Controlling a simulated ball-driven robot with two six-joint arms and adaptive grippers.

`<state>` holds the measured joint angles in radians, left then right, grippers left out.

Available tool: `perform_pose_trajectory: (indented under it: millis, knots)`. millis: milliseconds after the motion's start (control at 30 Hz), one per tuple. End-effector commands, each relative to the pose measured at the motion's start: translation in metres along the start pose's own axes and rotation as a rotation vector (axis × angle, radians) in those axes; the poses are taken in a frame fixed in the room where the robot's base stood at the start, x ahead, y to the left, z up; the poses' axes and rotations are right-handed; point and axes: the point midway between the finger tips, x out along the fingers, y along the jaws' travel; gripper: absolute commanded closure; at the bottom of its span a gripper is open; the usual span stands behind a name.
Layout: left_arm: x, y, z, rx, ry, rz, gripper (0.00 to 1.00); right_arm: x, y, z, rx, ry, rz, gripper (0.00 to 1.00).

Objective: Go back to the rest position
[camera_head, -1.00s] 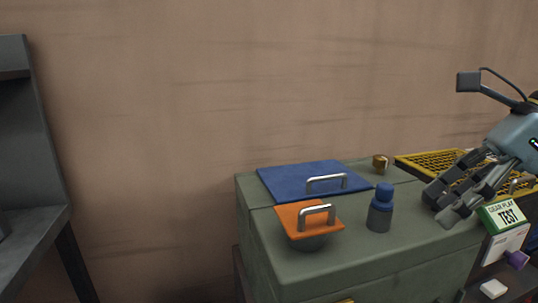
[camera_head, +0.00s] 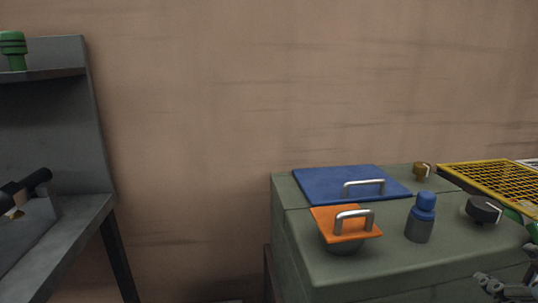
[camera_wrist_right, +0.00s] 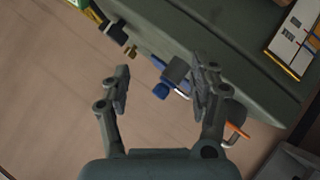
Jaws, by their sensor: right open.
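My right gripper (camera_head: 506,288) shows only in part at the lower right corner of the head view, beside the front of the green cabinet (camera_head: 400,272). In the right wrist view my right gripper (camera_wrist_right: 160,82) has its two fingers spread apart with nothing held between them. The grey bottle with a blue cap (camera_wrist_right: 161,91) shows beyond the fingers there, apart from them. My left gripper is in neither view.
The cabinet top holds a blue panel (camera_head: 330,182) with a handle, an orange lid (camera_head: 328,221), the bottle (camera_head: 420,228), a black knob (camera_head: 481,211) and a brass knob (camera_head: 421,170). A grey bench (camera_head: 75,228) stands left.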

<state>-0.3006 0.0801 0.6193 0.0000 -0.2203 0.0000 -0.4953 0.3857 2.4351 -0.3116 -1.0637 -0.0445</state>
Motion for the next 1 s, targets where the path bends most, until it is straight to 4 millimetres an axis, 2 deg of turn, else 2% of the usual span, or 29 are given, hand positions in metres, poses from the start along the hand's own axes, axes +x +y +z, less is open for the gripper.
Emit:
perform_pose_trajectory:
  millis: [33, 100, 200, 400, 500, 567, 767, 867, 1000]
  knots:
    - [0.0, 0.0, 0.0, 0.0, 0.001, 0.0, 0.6, -0.006, -0.02, 0.019, 0.07, -0.088, -0.062, 0.38]
    - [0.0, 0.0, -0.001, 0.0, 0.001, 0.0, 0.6, -0.018, -0.047, 0.042, 0.149, -0.205, -0.148, 0.38]
    - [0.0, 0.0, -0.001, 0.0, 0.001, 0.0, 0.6, -0.037, -0.083, 0.067, 0.237, -0.347, -0.262, 0.38]
    - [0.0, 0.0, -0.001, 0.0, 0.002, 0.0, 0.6, -0.086, -0.143, 0.095, 0.364, -0.581, -0.473, 0.38]
    - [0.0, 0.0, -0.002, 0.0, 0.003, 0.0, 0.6, -0.053, -0.16, 0.115, 0.352, -0.588, -0.461, 0.38]
    - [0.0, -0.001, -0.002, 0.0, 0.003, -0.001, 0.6, -0.039, -0.172, 0.128, 0.351, -0.598, -0.461, 0.38]
    - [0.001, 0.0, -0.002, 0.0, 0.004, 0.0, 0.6, 0.009, -0.218, 0.185, 0.35, -0.632, -0.465, 0.38]
    - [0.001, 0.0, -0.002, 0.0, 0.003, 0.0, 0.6, 0.03, -0.249, 0.227, 0.35, -0.656, -0.468, 0.38]
    - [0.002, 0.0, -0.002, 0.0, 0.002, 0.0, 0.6, 0.049, -0.297, 0.302, 0.349, -0.695, -0.475, 0.38]
